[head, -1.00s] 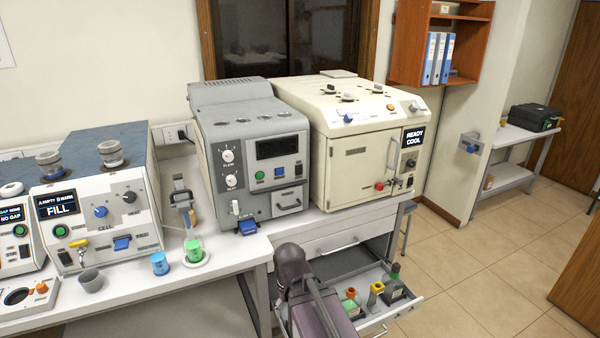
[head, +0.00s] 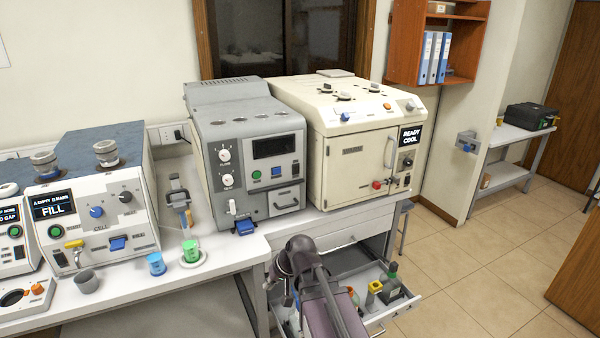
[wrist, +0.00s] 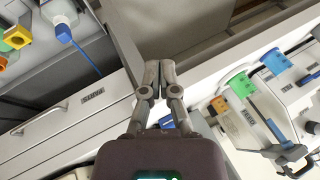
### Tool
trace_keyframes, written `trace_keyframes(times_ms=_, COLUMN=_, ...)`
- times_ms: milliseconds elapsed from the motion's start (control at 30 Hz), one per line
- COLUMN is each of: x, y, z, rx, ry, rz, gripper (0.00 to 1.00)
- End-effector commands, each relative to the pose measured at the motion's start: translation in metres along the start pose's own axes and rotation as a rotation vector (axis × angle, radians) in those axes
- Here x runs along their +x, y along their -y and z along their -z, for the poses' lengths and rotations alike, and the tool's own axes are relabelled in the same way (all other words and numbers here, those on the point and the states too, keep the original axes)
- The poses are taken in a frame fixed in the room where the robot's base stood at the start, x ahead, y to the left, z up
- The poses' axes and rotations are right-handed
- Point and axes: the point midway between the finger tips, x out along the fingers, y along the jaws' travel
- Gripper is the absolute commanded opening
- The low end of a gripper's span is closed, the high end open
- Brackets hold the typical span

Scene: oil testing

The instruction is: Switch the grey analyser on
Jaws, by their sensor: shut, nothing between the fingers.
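The grey analyser (head: 213,140) stands on the bench in the head view, left of the cream oven-like unit. Its display (head: 276,147) is dark. A green button (head: 257,175) and a blue button (head: 276,171) sit below the display, with two white knobs to their left. A blue part (head: 244,227) sticks out at its lower front. My gripper shows in the wrist view (wrist: 155,80) with its two fingers together and nothing between them. It is in front of the bench, apart from the analyser. My arm partly hides the open drawer in the head view.
An open drawer (head: 405,307) holding bottles juts out below the cream unit (head: 360,150). Green (head: 191,250) and blue (head: 157,263) cups stand on the bench left of the analyser. The white FILL machine (head: 100,235) is further left.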

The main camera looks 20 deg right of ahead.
Motion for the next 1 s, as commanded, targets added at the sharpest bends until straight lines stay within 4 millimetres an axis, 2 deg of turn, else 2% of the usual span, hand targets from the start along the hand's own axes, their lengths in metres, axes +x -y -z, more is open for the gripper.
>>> trace_keyframes(times_ms=267, x=-0.014, y=0.011, z=0.055, rx=0.102, ry=-0.213, rz=0.225, gripper=0.00)
trace_keyframes(times_ms=533, x=-0.043, y=0.007, z=0.107, rx=0.231, ry=-0.429, rz=0.417, gripper=0.00)
trace_keyframes(times_ms=767, x=-0.077, y=-0.009, z=0.149, rx=0.367, ry=-0.615, rz=0.561, gripper=0.00)
trace_keyframes(times_ms=1000, x=-0.116, y=-0.040, z=0.186, rx=0.532, ry=-0.804, rz=0.690, gripper=0.00)
